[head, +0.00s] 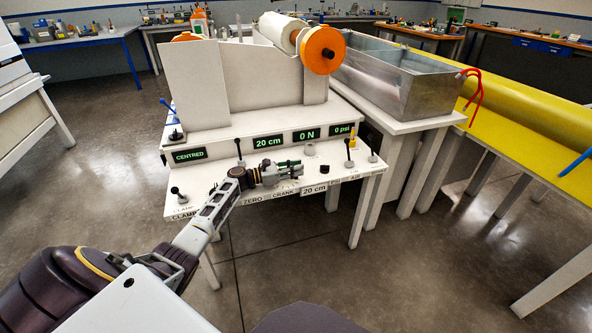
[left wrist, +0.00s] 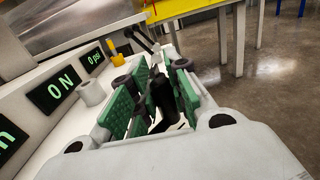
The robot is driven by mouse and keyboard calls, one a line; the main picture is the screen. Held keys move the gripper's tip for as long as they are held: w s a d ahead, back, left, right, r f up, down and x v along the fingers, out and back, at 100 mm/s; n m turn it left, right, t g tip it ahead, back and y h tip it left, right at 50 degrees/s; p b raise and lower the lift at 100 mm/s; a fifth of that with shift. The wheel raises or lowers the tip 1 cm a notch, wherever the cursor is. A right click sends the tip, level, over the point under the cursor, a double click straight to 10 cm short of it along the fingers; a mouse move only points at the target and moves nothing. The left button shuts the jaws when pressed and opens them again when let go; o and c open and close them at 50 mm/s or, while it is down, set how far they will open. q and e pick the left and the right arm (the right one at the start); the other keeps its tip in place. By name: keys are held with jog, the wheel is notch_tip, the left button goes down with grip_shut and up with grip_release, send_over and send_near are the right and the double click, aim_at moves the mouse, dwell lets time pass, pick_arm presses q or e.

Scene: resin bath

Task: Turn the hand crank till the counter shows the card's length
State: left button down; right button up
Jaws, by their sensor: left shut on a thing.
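The counter display (head: 267,142) on the machine's front reads 20 cm in green. The card (head: 314,190) on the front edge of the shelf also reads 20 cm. My left gripper (head: 292,170) is over the shelf above the CRANK label. In the left wrist view its green-padded fingers are shut around a black grip of the hand crank (left wrist: 163,95). The rest of the crank is mostly hidden by the gripper. My right gripper is in neither view.
Other displays read CENTRED (head: 189,155), 0 N (head: 306,134) and 0 psi (head: 342,130). A metal bath (head: 405,85) stands behind right. Floor in front is clear.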

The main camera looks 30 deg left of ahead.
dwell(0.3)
pick_arm(q)
jog(key=c, duration=1.3)
grip_release()
jog(key=shift+r, duration=0.15)
jog(key=shift+r, duration=4.85)
